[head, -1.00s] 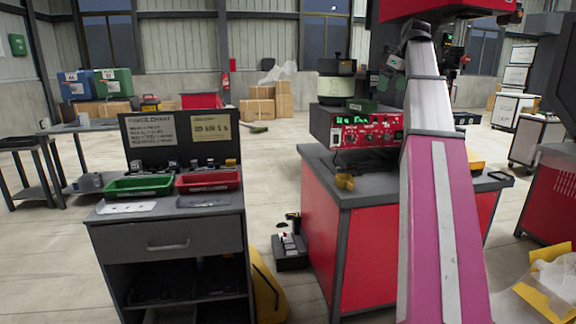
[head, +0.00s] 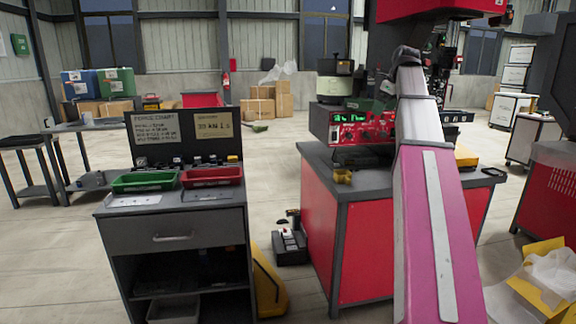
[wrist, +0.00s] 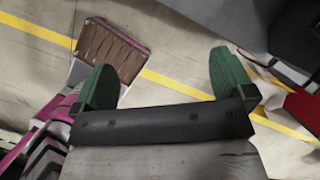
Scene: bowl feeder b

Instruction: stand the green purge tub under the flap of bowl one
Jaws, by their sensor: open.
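A shallow green tub (head: 144,181) sits on top of the grey cabinet at left in the head view, beside a similar red tub (head: 212,175). A cream round bowl (head: 335,88) stands on the feeder on the red bench. A small dark green box (head: 364,104) is near the bowl, partly beside my arm; which green thing is the purge tub I cannot tell for sure. No flap can be made out. In the wrist view my gripper (wrist: 163,78) is open and empty, its green fingertips wide apart above the floor. In the head view I cannot make it out clearly.
The grey cabinet (head: 172,231) and the red bench (head: 345,240) stand apart, with a dark device (head: 290,247) on the floor between them. A yellow cup (head: 342,176) stands on the bench edge. A yellow box with plastic (head: 540,285) lies at lower right.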

